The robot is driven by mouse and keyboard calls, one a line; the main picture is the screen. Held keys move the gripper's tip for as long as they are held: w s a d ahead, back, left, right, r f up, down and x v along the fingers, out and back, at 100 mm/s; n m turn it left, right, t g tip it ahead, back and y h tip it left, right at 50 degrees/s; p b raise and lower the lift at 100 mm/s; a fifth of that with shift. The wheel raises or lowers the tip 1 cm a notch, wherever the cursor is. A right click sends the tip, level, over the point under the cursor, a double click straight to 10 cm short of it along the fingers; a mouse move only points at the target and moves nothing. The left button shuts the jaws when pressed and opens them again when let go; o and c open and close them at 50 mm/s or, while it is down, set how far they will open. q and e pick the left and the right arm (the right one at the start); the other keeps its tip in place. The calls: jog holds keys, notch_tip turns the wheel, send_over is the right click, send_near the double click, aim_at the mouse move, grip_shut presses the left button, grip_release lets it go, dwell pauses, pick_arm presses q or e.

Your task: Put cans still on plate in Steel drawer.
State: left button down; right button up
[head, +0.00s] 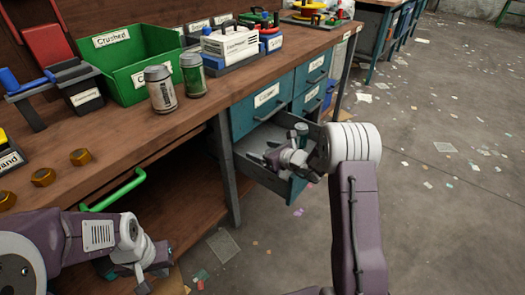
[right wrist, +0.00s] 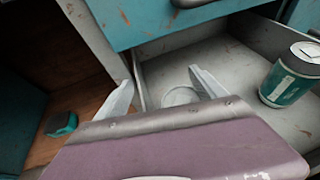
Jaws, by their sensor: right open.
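A pale can (head: 160,88) and a green-and-grey can (head: 193,74) stand upright on the workbench beside the green bin. A lower drawer (head: 265,173) is pulled open; I cannot read its label. A green can with a light top stands inside it, clearest in the right wrist view (right wrist: 291,75). My right gripper (head: 276,158) is open over the drawer. In the right wrist view, a pale round object (right wrist: 180,96), perhaps a can, shows between its fingers, partly hidden by my wrist. My left gripper (head: 150,275) is low at the front left; its jaws are unclear.
A green bin labelled "Crushed" (head: 124,72) and several brass nuts (head: 80,157) are on the bench. Closed teal drawers (head: 262,107) sit above and beside the open one. A green handle (head: 115,192) juts out below the bench edge. The floor at right is open with scattered scraps.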

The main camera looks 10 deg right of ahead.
jog(key=p+v, duration=0.4)
jog(key=v, duration=0.8)
jog(key=s+a+f+n+g+y, duration=0.2)
jog(key=s+a+n+g, duration=0.6)
jog(key=s+a+n, duration=0.4)
jog(key=s+d+f+n+g+h, duration=0.1)
jog(key=s+d+n+h, duration=0.3)
jog(key=n, duration=0.5)
jog(key=s+d+f+n+g+h, duration=0.1)
jog(key=s+d+n+h, duration=0.2)
jog(key=s+n, duration=0.4)
jog(key=shift+s+d+n+g+h, duration=0.35)
jog(key=shift+d+n+g+h, duration=0.1)
jog(key=shift+n, duration=0.75)
